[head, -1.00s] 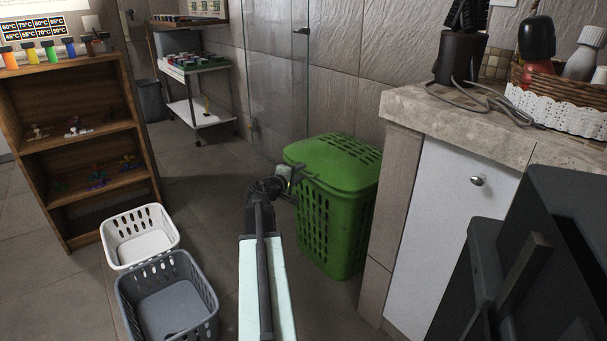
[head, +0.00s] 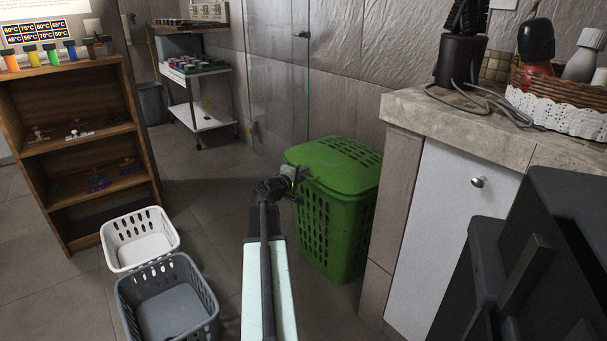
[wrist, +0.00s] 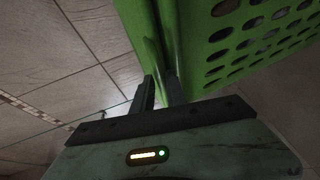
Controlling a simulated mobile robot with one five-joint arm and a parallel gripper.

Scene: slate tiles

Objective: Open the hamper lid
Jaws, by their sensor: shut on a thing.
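The green hamper (head: 328,235) stands on the floor against the wall, right of the middle in the head view. Its lid (head: 337,165) lies closed on top, as far as I can see. My gripper (head: 297,175) is at the lid's front left edge. In the wrist view my gripper (wrist: 158,92) is shut on the green rim of the lid (wrist: 150,40), with the hamper's perforated wall (wrist: 255,35) on the right. The exact grip line is dark and partly hidden by the fingers.
A stone-topped cabinet (head: 430,220) stands close on the right of the hamper. A white basket (head: 140,240) and a grey basket (head: 168,300) sit on the floor at the left. A wooden shelf (head: 80,145) is behind them. A glass panel (head: 280,80) rises behind the hamper.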

